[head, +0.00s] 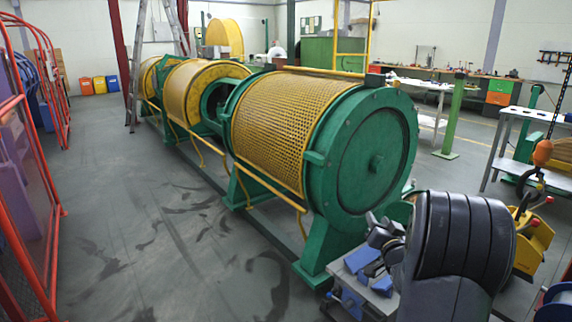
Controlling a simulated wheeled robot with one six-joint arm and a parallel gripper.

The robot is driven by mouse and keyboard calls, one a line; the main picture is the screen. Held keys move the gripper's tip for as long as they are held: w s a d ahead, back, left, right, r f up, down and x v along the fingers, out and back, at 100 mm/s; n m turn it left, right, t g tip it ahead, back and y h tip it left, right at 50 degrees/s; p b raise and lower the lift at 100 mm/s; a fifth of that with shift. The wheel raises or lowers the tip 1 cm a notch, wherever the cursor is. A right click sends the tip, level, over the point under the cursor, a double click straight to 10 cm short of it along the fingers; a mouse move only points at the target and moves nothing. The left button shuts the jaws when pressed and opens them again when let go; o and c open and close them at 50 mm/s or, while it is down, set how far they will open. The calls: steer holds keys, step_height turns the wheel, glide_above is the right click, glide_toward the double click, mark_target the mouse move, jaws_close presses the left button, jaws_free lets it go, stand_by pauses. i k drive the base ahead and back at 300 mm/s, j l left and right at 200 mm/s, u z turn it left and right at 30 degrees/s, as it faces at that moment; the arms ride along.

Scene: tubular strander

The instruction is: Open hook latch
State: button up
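I cannot make out a hook latch in the head view; it is hidden or too small to tell. The green tubular strander (370,160) stands in the middle, with a yellow perforated guard (285,120) around its near drum. My dark ribbed arm (465,240) fills the lower right, in front of the strander's near right side. Small dark grey parts (380,235) show at the left of my arm and may be my gripper. Their fingertips are not clear, and I see nothing held.
Yellow rails (270,185) run low along the strander's left side. Red-framed racks (45,130) line the left edge. The grey floor (140,220) between is clear. A grey table (520,140), a hanging orange hook block (543,152) and a green post (453,115) stand at the right.

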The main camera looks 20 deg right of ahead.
mark_target(541, 187)
steer(key=i+l+z, duration=0.2)
steer(key=i+z, duration=0.6)
steer(key=z, duration=0.15)
steer(key=i+z, duration=0.9)
steer(key=j, duration=0.05)
